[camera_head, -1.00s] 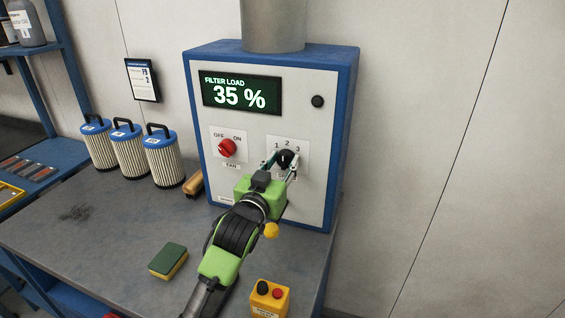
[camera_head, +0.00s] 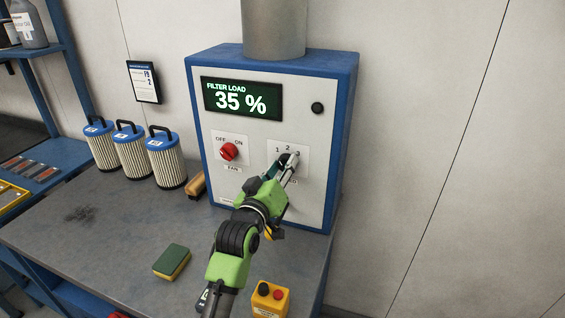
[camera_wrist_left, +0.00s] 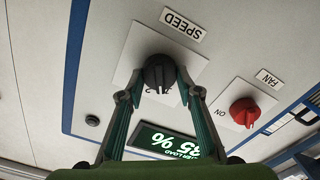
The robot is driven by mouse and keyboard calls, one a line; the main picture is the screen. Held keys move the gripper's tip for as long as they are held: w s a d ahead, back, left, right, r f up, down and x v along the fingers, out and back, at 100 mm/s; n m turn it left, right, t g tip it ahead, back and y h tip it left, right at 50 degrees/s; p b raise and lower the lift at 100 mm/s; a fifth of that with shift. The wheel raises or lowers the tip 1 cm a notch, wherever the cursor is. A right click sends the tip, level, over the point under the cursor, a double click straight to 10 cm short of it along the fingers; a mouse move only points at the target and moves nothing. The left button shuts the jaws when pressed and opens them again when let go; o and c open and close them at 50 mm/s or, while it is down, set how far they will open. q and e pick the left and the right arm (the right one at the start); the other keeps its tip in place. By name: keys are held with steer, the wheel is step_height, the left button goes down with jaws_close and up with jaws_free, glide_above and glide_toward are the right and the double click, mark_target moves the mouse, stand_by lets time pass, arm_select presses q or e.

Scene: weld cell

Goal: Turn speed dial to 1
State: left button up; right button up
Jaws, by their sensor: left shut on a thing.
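The black speed dial (camera_wrist_left: 158,72) sits on a white plate marked 1, 2, 3 on the front of the filter unit (camera_head: 318,135). My left gripper (camera_head: 287,161) reaches up to it from below. In the left wrist view, where the panel appears upside down, its two fingers (camera_wrist_left: 158,78) are shut on the dial, one on each side. In the head view the fingers hide most of the dial, and which number it points to cannot be told. My right gripper is not in view.
The red fan knob (camera_head: 229,152) is left of the speed dial; it also shows in the left wrist view (camera_wrist_left: 244,112). The display (camera_head: 241,98) reads 35 %. Filters (camera_head: 132,152), a brush (camera_head: 195,186), a sponge (camera_head: 172,262) and a yellow button box (camera_head: 270,298) stand around the bench.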

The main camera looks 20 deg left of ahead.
arm_select(q)
steer(key=shift+n+p, duration=0.55)
steer(key=shift+n, duration=0.75)
steer(key=o, duration=1.1)
steer(key=shift+c, duration=0.2)
steer(key=shift+s+f, duration=0.1)
steer(key=shift+s, duration=0.1)
steer(key=s, duration=1.1)
steer(key=shift+s+a, duration=0.25)
steer(key=shift+s, duration=0.05)
